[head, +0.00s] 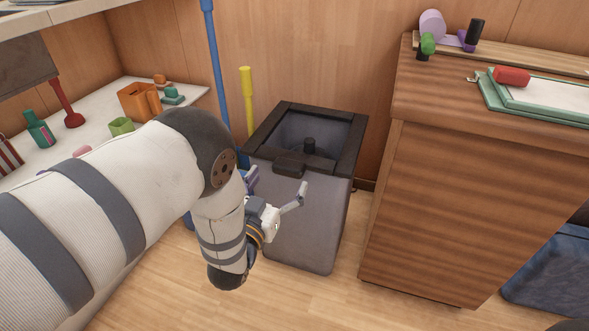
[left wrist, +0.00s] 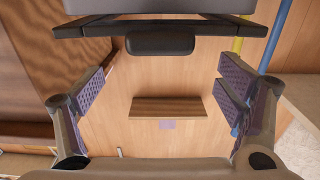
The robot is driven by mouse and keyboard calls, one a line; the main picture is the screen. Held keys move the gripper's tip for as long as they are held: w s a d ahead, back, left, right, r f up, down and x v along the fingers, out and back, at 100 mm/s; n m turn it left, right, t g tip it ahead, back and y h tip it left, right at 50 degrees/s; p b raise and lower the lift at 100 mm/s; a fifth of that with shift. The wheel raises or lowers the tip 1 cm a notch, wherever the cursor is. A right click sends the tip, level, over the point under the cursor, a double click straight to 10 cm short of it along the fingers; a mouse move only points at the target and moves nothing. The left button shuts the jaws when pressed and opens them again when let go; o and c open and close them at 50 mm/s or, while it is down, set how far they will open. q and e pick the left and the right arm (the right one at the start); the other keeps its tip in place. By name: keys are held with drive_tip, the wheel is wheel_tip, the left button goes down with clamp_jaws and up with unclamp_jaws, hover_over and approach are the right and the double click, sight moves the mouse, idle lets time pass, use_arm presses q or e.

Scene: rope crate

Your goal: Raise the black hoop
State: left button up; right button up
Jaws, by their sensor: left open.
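The black hoop (head: 351,137) is a square frame lying flat around the top of a grey bin (head: 305,220). A dark tab (head: 289,164) sticks out at its front edge. In the left wrist view the hoop (left wrist: 85,27) and its tab (left wrist: 160,40) show at the top. My left gripper (head: 278,182) is open and empty, just in front of the bin near the tab. In the left wrist view its purple finger pads stand wide apart (left wrist: 167,95), with the tab above the gap between them. My right gripper is not in view.
Blue (head: 217,75) and yellow (head: 248,100) poles stand behind, to the left. A wooden cabinet (head: 460,200) is close on the right. A shelf with small objects (head: 85,140) is at left. Floor before the bin is clear.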

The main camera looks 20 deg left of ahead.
sight(285, 171)
use_arm(q)
drive_tip(key=w, duration=0.2)
drive_tip(key=w+b, duration=0.1)
drive_tip(key=w, duration=0.2)
drive_tip(key=shift+w+f+b, duration=0.3)
drive_tip(key=shift+w+d+r, duration=0.1)
drive_tip(key=shift+w+r, duration=0.1)
drive_tip(key=shift+w, duration=0.4)
